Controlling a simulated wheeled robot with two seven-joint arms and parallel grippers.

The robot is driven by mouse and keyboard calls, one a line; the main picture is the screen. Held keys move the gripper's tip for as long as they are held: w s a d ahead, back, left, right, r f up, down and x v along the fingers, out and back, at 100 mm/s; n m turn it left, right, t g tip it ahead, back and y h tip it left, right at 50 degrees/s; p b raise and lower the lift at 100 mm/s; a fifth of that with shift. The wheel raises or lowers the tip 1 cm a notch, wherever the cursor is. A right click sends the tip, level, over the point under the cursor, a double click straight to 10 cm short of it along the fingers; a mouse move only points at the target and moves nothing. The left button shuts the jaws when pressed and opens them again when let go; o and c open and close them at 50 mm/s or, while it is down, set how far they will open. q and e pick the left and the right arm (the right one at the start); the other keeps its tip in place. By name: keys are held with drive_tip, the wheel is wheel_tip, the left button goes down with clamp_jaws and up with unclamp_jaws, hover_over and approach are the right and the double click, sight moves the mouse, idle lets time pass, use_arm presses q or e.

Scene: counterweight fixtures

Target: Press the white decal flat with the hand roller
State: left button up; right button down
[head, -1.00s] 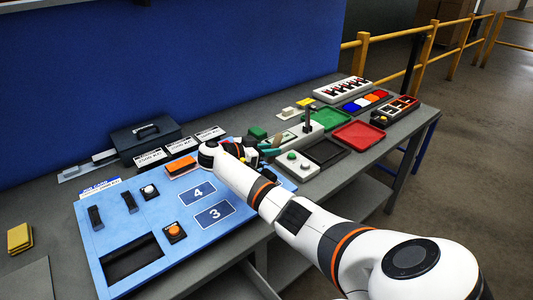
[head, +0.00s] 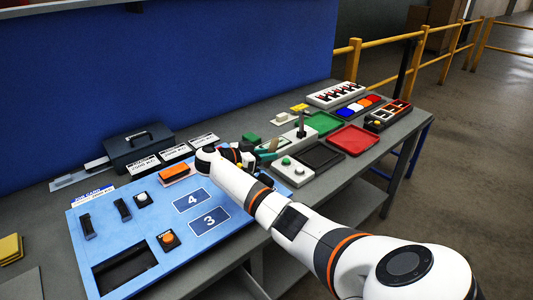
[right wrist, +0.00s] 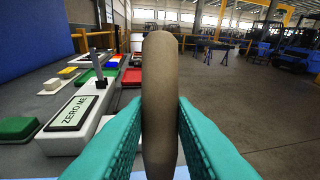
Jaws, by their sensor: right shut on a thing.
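My right gripper (right wrist: 158,125) has its two teal fingers shut on a tan, rounded, long thing (right wrist: 159,75), which looks like the wooden handle of the hand roller. It stands upright between the fingers in the right wrist view. No roller end can be made out. In the head view my right gripper (head: 264,155) is over the right end of the light blue panel (head: 140,222), and its own wrist hides much of the held thing. I cannot pick out the white decal for sure; the arm covers part of the panel. My left gripper is not in view.
A grey device labelled ZERO ME (right wrist: 72,112) stands close left of my right gripper. Right of the arm are a white two-button box (head: 293,171), a black tray (head: 318,157) and a red tray (head: 352,139). A dark toolbox (head: 140,149) stands behind the panel.

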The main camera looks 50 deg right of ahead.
drive_tip(key=shift+f+b, duration=0.4)
drive_tip(key=shift+a, duration=0.1)
idle(0.8)
drive_tip(key=shift+r+p, duration=0.55)
drive_tip(key=shift+r, duration=0.2)
drive_tip(key=shift+r+p, duration=1.55)
drive_tip(key=shift+r, duration=1.25)
